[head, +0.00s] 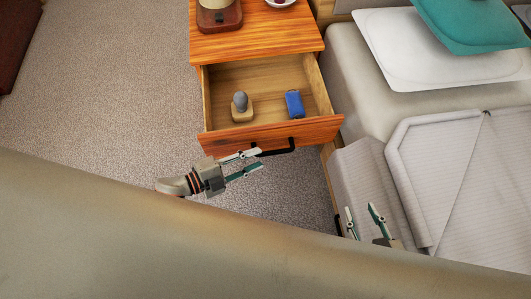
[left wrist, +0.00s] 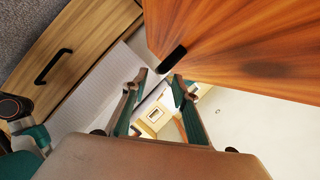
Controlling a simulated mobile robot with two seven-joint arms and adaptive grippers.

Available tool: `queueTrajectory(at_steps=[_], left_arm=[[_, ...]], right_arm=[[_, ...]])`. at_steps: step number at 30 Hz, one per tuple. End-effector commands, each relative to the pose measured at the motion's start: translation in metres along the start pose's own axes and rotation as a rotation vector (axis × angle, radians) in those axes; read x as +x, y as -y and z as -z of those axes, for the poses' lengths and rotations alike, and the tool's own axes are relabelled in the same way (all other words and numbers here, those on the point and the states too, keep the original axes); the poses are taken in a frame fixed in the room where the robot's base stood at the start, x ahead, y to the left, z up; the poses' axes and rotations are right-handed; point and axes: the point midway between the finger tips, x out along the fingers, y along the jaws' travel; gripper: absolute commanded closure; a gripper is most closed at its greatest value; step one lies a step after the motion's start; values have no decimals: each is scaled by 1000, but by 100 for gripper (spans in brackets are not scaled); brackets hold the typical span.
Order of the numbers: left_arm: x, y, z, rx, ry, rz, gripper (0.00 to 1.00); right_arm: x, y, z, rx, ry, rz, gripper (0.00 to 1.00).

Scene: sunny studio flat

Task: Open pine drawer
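The pine drawer (head: 270,136) is pulled well out of the orange-brown wooden cabinet, and its inside shows in the head view. Its black bar handle (head: 276,149) is on the front panel; the handle also shows in the left wrist view (left wrist: 173,60). My left gripper (head: 259,159) is open in front of the drawer. Its fingertips are close to the handle's left end; I cannot tell if they touch it. In the left wrist view the fingers (left wrist: 159,82) are apart with nothing held between them. My right gripper (head: 360,209) is open and empty beside the bed.
A grey-knobbed object (head: 240,108) and a blue item (head: 294,104) lie in the drawer. A brown object (head: 218,16) and a bowl (head: 280,3) stand on the cabinet top (head: 255,40).

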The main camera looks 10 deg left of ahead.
Motion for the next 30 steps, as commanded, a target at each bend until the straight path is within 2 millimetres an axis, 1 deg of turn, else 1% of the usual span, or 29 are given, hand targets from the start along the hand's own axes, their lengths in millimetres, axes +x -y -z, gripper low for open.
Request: queueTrajectory(at_steps=[1,3,6,10,15,30], left_arm=[[-12,-1,0,0,1,-3,72],[-25,-1,0,1,1,-3,72],[-40,-1,0,0,0,-2,72],[-53,0,0,1,1,-1,72],[-58,0,0,0,0,1,72],[-58,1,0,2,0,1,72]], right_arm=[[0,0,0,0,0,0,64],[0,0,0,-1,0,0,64],[0,0,0,-1,0,0,64],[0,0,0,-1,-1,0,64],[0,0,0,-1,-1,0,64],[0,0,2,-2,-2,0,64]])
